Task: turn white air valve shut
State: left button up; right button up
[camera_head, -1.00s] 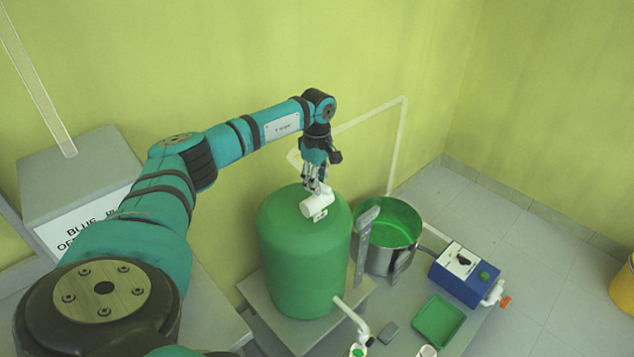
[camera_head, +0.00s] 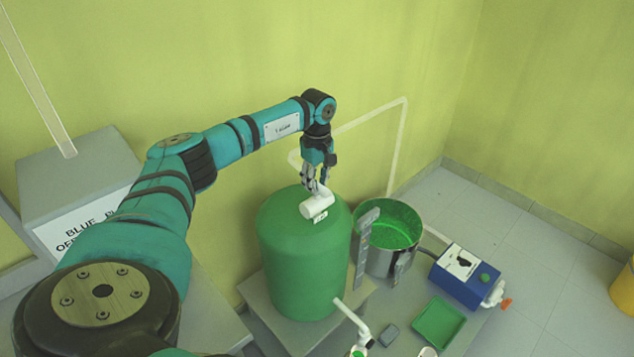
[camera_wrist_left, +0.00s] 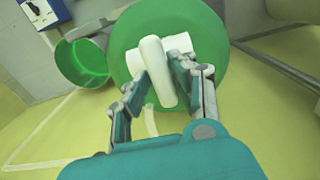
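The white air valve (camera_head: 317,207) sits on top of the green tank (camera_head: 300,255). In the left wrist view its long white handle (camera_wrist_left: 157,72) lies crosswise over the white valve body (camera_wrist_left: 182,44). My left gripper (camera_head: 314,188) reaches down onto the valve from above. The exact contact at the fingertips is partly hidden. My right gripper is not in view.
A metal pot (camera_head: 388,238) with green inside stands right of the tank. Beyond it are a blue box (camera_head: 462,278) with a dial and a green tray (camera_head: 438,322). A pale pipe (camera_head: 403,140) runs along the wall behind. A grey signed box (camera_head: 85,175) stands left.

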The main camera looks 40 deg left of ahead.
pick_arm(q)
jog(key=o, duration=0.3)
notch_tip(320, 180, up, 12)
dwell(0.6)
dwell(0.3)
